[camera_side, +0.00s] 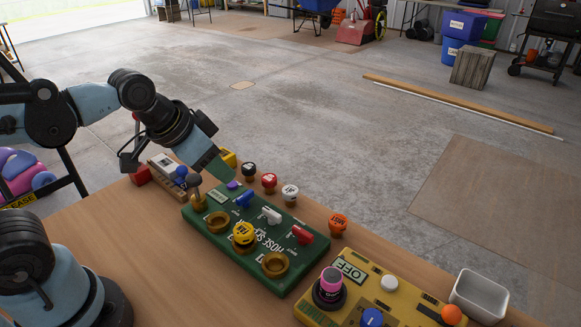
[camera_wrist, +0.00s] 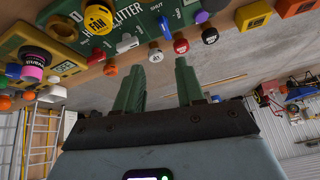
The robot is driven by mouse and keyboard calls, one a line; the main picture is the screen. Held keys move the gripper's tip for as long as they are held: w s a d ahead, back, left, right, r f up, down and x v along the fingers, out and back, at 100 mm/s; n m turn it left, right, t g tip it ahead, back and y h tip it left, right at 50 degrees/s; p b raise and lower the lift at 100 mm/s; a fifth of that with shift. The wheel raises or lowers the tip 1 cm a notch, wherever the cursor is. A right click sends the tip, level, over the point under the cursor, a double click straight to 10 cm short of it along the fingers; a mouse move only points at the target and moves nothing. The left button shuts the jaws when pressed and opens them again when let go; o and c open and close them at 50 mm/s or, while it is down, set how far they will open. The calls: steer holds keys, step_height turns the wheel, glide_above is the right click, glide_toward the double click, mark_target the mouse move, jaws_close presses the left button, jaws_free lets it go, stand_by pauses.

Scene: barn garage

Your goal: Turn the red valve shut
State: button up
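The red valve (camera_side: 302,235) sits at the right end of a row of coloured valves on the green hose splitter panel (camera_side: 222,236). Its small handle lies slantwise in the side view. In the wrist view the red valve (camera_wrist: 97,54) shows small at the panel's edge. My gripper (camera_side: 222,175) is above the panel's far left end, near a purple knob (camera_side: 233,185), well left of the red valve and apart from it. In the wrist view my gripper (camera_wrist: 158,82) has its two green fingers spread with nothing between them.
A blue valve (camera_side: 245,199) and a white valve (camera_side: 271,215) share the row. Loose black, red, white and orange (camera_side: 338,223) caps stand behind the panel. A yellow knob (camera_side: 243,233) stands on it. A yellow panel (camera_side: 367,285) and white bin (camera_side: 478,295) lie right.

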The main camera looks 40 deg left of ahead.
steer(key=w+d+r+m+g, duration=0.2)
steer(key=w+d+m+g, duration=0.15)
steer(key=d+m, duration=0.4)
steer(key=m+g, duration=0.3)
steer(key=m, duration=0.5)
glide_toward(303, 231)
step_height(303, 231, down, 8)
steer(key=shift+s+d+f, duration=0.1)
steer(key=shift+s+f, duration=0.05)
steer(key=shift+f, duration=0.1)
jaws_close()
